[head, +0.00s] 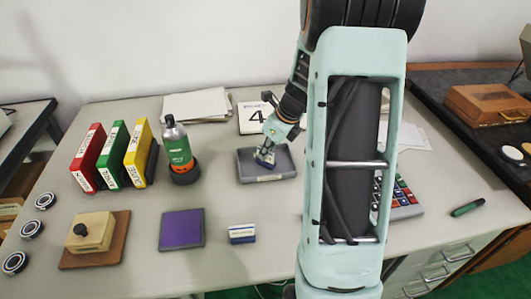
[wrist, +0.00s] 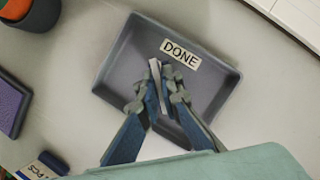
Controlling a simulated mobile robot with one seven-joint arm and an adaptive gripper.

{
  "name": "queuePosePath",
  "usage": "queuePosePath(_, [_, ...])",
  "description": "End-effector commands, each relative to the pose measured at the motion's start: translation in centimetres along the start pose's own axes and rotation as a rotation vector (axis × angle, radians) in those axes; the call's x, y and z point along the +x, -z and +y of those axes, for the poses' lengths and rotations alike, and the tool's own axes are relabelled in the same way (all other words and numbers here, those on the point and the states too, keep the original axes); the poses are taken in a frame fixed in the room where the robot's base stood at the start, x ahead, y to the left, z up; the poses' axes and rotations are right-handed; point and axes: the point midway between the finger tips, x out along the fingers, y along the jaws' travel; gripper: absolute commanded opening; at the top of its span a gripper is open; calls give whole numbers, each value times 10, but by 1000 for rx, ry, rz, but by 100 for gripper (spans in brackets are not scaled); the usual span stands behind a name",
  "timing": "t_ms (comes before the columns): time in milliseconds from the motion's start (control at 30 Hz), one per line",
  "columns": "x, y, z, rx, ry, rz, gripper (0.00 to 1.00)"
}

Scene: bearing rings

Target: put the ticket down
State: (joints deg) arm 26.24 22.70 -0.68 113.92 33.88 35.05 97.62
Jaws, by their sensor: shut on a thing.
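My gripper (head: 265,156) (wrist: 164,78) is shut on the ticket (wrist: 155,73), a thin pale piece seen nearly edge-on between the blue fingertips in the wrist view. The fingertips are over the grey tray (head: 246,164), inside its outline in both views. The tray also shows in the wrist view (wrist: 122,72), with a white label reading DONE (wrist: 181,54). I see nothing else in the tray. I cannot tell whether the ticket touches the tray floor. In the head view the gripper hides most of the ticket.
A calendar (head: 254,117) stands behind.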

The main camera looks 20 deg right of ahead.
Motion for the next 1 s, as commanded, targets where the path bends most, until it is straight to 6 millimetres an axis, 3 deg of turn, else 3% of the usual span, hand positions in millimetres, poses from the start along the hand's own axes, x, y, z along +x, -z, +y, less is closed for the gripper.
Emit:
queuePosePath(267, [2,1,0,0,0,0,0])
queuePosePath(467, [2,1,0,-1,0,0,23])
queuePosePath(733, [0,0,0,-1,1,0,23])
queuePosePath(867, [-10,-2,-1,-1,4,-2,23])
queuePosePath(1000, [-37,-2,-1,-1,4,-2,23])
